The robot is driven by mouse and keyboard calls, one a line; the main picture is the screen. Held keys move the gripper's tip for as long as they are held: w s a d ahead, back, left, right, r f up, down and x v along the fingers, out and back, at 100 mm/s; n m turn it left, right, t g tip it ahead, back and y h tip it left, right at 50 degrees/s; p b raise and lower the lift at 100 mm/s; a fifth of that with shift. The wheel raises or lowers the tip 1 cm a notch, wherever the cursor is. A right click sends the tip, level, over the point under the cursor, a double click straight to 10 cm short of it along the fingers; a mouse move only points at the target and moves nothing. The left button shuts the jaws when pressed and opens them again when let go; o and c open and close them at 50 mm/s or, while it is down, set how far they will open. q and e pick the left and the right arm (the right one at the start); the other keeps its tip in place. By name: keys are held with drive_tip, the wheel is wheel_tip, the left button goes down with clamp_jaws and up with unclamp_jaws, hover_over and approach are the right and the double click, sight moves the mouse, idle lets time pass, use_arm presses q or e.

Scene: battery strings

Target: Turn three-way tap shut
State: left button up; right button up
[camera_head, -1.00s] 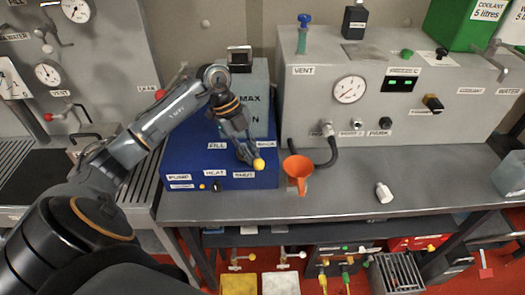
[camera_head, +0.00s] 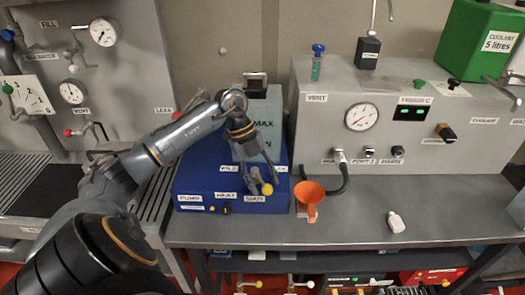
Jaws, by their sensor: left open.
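A yellow ball-ended knob (camera_head: 267,189) shows at the top front edge of the blue bath unit (camera_head: 190,186), above its front label. It may be the handle of the three-way tap; the tap's body is hidden behind my fingers, and I cannot read its position. My left gripper (camera_head: 262,182) points down at the knob with its fingers spread. The fingertips are right at the knob, one on each side in the picture; I cannot tell whether they touch it. My right gripper is not in view.
An orange funnel (camera_head: 309,194) stands just right of the knob, with a black hose (camera_head: 338,187) behind it. A grey panel box (camera_head: 310,118) with a gauge stands behind. A white bottle (camera_head: 396,222) lies on the bench (camera_head: 350,228). The bench between funnel and bottle is clear.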

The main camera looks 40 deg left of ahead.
use_arm(q)
drive_tip(key=shift+w+a+r, duration=0.1)
drive_tip(key=shift+a+r, duration=0.25)
drive_tip(key=shift+a, duration=0.05)
drive_tip(key=v, duration=1.1)
drive_tip(key=shift+d, duration=0.2)
drive_tip(key=shift+r, duration=0.1)
